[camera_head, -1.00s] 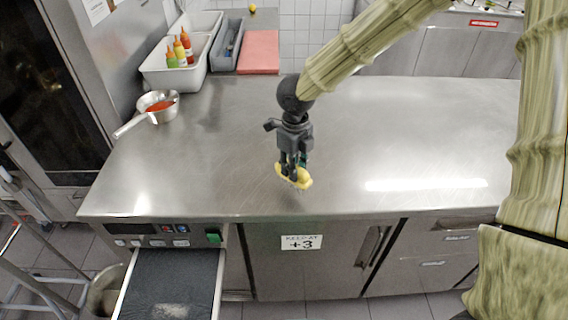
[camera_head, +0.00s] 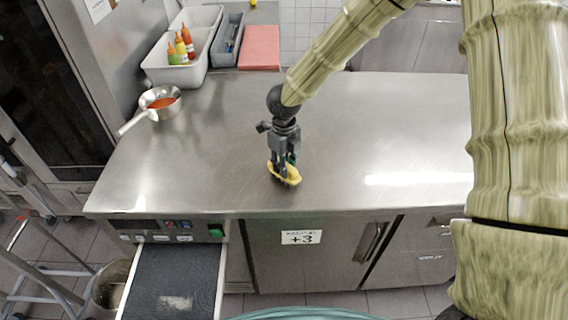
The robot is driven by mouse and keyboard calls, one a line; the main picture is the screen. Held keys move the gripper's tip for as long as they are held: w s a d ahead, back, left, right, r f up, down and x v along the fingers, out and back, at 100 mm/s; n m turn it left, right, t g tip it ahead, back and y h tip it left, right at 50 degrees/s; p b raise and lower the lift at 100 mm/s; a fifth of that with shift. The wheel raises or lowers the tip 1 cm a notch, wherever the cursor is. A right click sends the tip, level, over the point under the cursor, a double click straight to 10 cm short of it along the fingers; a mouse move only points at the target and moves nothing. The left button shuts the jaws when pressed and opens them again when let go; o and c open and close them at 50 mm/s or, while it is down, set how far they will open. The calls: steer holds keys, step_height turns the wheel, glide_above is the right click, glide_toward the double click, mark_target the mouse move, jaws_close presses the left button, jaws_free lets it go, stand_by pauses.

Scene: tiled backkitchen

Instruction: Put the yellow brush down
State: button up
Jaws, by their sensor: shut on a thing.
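My gripper (camera_head: 281,168) is shut on the yellow brush (camera_head: 291,172) and points down over the front middle part of the steel counter (camera_head: 350,130). The brush is a small yellow piece with dark bristles showing on its underside. It is close to the counter top, and I cannot tell whether the bristles touch it. The fingers hide part of the brush.
A saucepan (camera_head: 160,105) with red contents stands at the counter's left. A white bin (camera_head: 185,72) with sauce bottles, a grey tray (camera_head: 227,40) and a red board (camera_head: 259,48) are at the back left. An open drawer (camera_head: 170,275) juts out below. The counter's right side is clear.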

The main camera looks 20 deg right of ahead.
steer(key=shift+f, duration=0.15)
steer(key=o, duration=0.9)
step_height(320, 180, up, 12)
steer(key=b, duration=0.3)
steer(key=shift+r, duration=0.2)
